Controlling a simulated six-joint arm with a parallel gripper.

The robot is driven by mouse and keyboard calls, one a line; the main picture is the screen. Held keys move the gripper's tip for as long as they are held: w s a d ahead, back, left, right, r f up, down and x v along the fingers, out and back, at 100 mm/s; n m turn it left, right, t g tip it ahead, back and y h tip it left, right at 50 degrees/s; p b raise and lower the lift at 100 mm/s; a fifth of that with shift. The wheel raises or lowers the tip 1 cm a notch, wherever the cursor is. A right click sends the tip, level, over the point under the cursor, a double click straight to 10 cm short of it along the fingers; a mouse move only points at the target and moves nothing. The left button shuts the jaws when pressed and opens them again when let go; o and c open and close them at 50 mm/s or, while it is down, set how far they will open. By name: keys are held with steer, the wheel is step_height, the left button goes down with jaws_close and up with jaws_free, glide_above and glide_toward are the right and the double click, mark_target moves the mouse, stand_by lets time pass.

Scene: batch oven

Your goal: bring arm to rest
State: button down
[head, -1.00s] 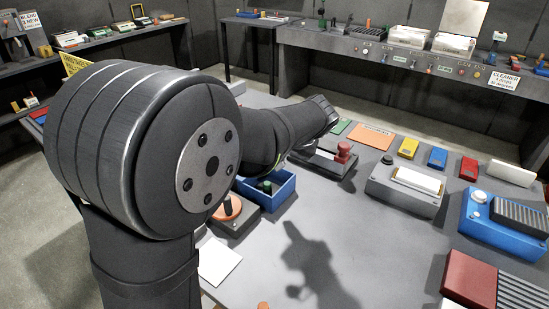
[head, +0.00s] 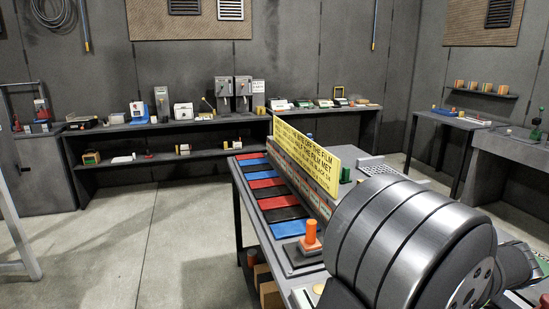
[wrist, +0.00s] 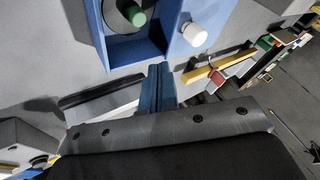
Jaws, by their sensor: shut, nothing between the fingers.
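My arm shows large at the lower right of the head view, in front of the grey table (head: 300,272). Its gripper end is out of that view. In the wrist view my gripper (wrist: 158,70) points away from the camera with its narrow blue fingers together and nothing held. Beyond the fingertips is a blue open-topped box (wrist: 135,50) with a dark round part and a green knob (wrist: 136,17) inside. A white round knob (wrist: 195,34) is on the blue part just right of it. I cannot tell the gap between fingers and box.
The table carries a yellow sign (head: 308,148), a row of red, black and blue panels (head: 268,183) and an orange knob (head: 311,233). A back bench (head: 180,127) holds several machines. Another bench (head: 510,146) stands at the right. The floor (head: 135,215) at left is clear.

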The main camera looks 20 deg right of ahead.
steer(key=w+f, duration=0.2)
steer(key=w, duration=0.1)
steer(key=w+f, duration=0.1)
steer(key=shift+w, duration=0.25)
steer(key=shift+s, duration=0.65)
